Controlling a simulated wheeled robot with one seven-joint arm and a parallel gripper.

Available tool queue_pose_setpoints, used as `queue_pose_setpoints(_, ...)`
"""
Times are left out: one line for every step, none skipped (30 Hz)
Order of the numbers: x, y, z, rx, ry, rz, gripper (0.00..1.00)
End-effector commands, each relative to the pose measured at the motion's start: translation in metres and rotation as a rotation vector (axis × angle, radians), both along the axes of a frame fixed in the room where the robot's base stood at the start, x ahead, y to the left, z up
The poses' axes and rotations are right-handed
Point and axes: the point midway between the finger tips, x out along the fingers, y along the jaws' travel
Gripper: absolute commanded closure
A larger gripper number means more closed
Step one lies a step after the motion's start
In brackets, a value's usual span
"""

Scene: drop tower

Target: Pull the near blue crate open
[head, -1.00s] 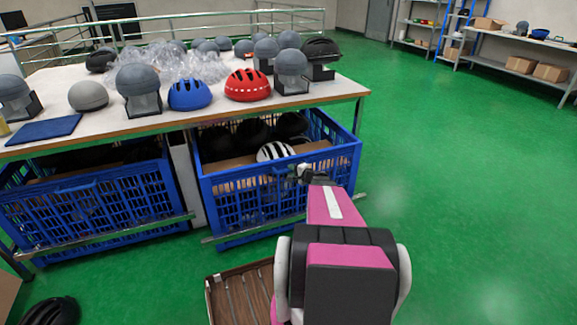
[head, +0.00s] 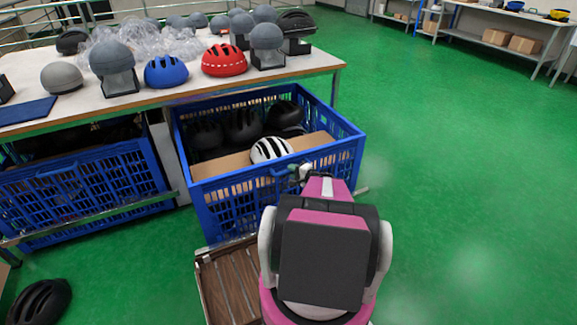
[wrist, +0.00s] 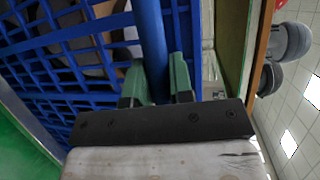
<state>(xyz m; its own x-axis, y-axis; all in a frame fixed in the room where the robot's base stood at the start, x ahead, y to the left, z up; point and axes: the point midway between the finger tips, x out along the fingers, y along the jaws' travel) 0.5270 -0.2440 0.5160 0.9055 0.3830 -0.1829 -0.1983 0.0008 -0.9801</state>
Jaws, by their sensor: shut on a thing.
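The near blue crate (head: 232,207) is the right-hand one under the table, and it stands well out past the table's front edge. It holds several black helmets (head: 243,125), a white helmet with black stripes (head: 270,150) and a cardboard divider (head: 215,166). My gripper (head: 305,172) is at the middle of the crate's front top edge. In the wrist view the green fingers of my gripper (wrist: 158,84) are closed on either side of a blue bar (wrist: 150,35) of the crate. My arm hides part of the crate's front wall.
A second blue crate (head: 85,190) sits under the table at the left. The table (head: 125,109) carries several helmets. A wooden slatted crate (head: 230,285) is on the floor left of my arm, and a black helmet (head: 42,300) lies at bottom left. Green floor at the right is clear.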

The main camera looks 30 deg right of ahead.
Motion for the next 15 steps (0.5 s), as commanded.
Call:
queue_pose_setpoints(-0.0062,0.0004,0.0004,0.000,0.001,-0.001,1.00)
queue_pose_setpoints(-0.0083,0.0002,0.0004,0.000,0.001,-0.001,1.00)
queue_pose_setpoints(-0.0104,0.0000,0.0002,-0.001,0.001,-0.001,1.00)
queue_pose_setpoints(-0.0116,-0.0001,0.0002,-0.001,0.001,-0.001,1.00)
queue_pose_setpoints(-0.0127,-0.0001,0.0001,-0.001,0.001,-0.001,1.00)
queue_pose_setpoints(-0.0137,-0.0002,0.0000,-0.001,0.001,-0.001,1.00)
queue_pose_setpoints(-0.0142,-0.0001,0.0000,-0.001,0.001,-0.001,1.00)
queue_pose_setpoints(-0.0146,-0.0002,0.0000,-0.001,0.001,0.000,1.00)
queue_pose_setpoints(-0.0148,-0.0002,-0.0001,-0.001,0.001,0.000,1.00)
queue_pose_setpoints(-0.0149,-0.0002,0.0000,-0.001,0.001,0.000,1.00)
queue_pose_setpoints(-0.0148,-0.0003,-0.0002,-0.001,0.001,0.000,1.00)
queue_pose_setpoints(-0.0147,-0.0003,-0.0002,-0.001,0.001,0.000,1.00)
queue_pose_setpoints(-0.0147,-0.0003,-0.0002,-0.001,0.001,0.000,1.00)
queue_pose_setpoints(-0.0147,-0.0003,-0.0002,-0.001,0.001,0.000,1.00)
queue_pose_setpoints(-0.0146,-0.0004,-0.0002,-0.001,0.001,0.000,1.00)
